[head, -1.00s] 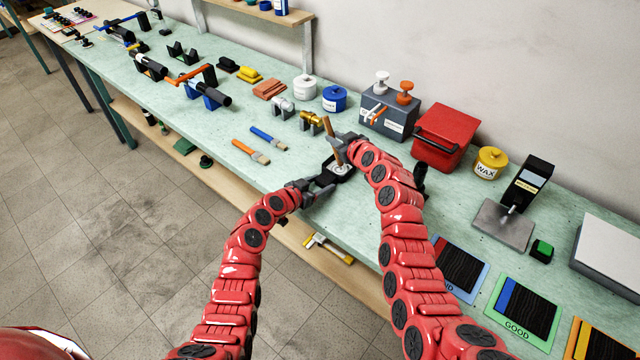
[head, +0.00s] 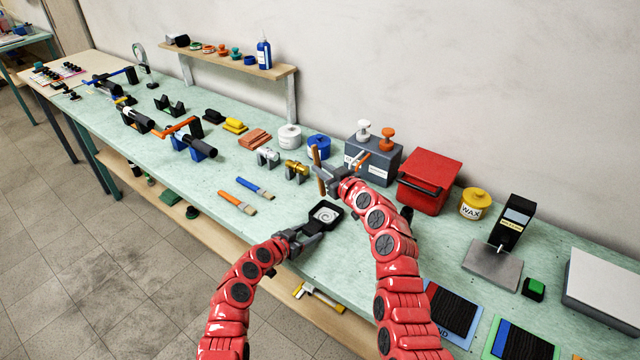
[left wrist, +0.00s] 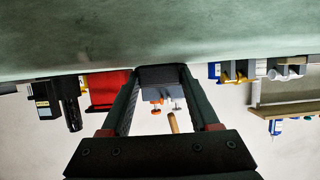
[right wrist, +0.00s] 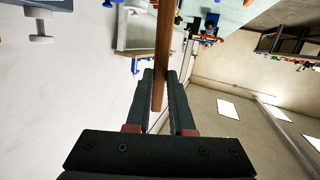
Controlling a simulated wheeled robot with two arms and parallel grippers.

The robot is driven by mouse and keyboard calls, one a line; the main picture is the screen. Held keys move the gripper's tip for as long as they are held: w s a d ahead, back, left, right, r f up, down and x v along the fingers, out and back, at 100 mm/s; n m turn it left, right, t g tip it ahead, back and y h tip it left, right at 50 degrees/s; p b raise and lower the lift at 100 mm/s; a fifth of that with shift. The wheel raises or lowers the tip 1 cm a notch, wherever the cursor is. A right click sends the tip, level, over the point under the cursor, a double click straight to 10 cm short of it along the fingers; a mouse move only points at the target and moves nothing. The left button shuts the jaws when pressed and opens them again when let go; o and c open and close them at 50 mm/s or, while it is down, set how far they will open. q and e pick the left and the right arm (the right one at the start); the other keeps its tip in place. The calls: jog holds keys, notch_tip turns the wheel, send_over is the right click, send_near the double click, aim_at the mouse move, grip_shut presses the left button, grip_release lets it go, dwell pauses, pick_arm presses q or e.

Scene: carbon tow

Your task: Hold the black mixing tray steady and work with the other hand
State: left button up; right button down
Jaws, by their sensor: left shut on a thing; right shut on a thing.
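The black mixing tray (head: 338,210) lies near the front edge of the bench, with a white swirled mix (head: 325,213) in its square well. My left gripper (head: 312,236) is shut on the tray's near-left side. In the left wrist view the tray's dark edge (left wrist: 160,68) shows between the fingers. My right gripper (head: 328,178) is shut on a brown wooden stick (head: 316,158) and holds it above and behind the tray, apart from it. The stick also shows between the fingers in the right wrist view (right wrist: 163,50).
Two brushes, orange (head: 237,203) and blue (head: 255,188), lie left of the tray. Behind stand a grey two-pump dispenser (head: 375,160), a red bin (head: 428,180), white and blue pots (head: 318,146), and a gold clamp piece (head: 295,168). Bench right of the tray is partly hidden by my right arm.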

aim_at(323, 191)
jog(key=shift+s+d+f, duration=0.15)
jog(key=shift+d+f, duration=0.05)
jog(key=shift+f, duration=1.2)
jog(key=shift+s+d+f, duration=0.2)
jog(key=shift+d+f, duration=0.05)
jog(key=shift+f, duration=1.2)
jog(key=shift+s+d+f, duration=0.15)
jog(key=shift+d+f, duration=0.05)
jog(key=shift+f, duration=1.2)
jog(key=shift+w+a, duration=0.15)
